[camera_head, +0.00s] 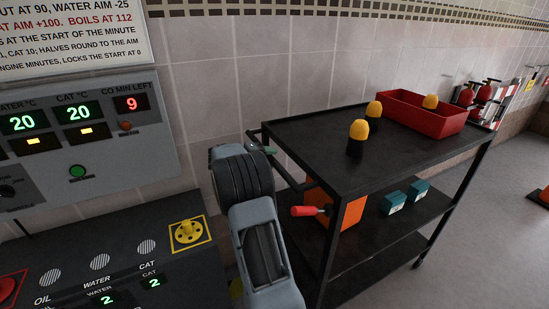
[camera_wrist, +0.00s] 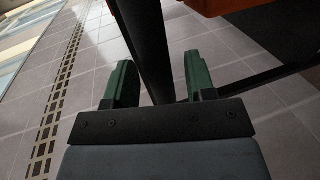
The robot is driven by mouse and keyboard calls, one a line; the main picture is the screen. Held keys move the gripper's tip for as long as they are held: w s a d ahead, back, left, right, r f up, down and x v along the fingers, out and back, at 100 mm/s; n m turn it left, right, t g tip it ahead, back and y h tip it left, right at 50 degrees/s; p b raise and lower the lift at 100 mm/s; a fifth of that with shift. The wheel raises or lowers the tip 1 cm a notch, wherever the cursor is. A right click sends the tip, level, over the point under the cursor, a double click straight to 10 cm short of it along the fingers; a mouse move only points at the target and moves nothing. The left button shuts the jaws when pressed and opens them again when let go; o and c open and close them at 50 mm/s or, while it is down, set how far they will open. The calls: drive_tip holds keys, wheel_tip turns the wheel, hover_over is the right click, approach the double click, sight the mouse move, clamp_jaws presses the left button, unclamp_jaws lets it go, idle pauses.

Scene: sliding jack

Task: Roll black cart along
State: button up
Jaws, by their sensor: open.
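The black cart (camera_head: 300,128) stands against the tiled wall, with a dark top and lower shelves. A dark handle sticks out at its left end, beside my gripper (camera_head: 264,146). My arm hides part of this end. In the wrist view my gripper (camera_wrist: 157,62) is open, with two green fingers apart. A black bar (camera_wrist: 148,40) of the cart runs between the fingers in the picture. I cannot tell whether it touches either one.
The cart carries yellow-capped black bottles (camera_head: 357,138), a red tray (camera_head: 410,114), an orange box (camera_head: 345,222) and teal boxes (camera_head: 394,203). A control console (camera_head: 110,245) stands at left. Grey floor (camera_head: 490,215) is open at right, with an orange object (camera_head: 541,197) at the edge.

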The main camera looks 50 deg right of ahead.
drive_tip(key=shift+x, duration=1.15)
drive_tip(key=shift+c, duration=0.5)
clamp_jaws()
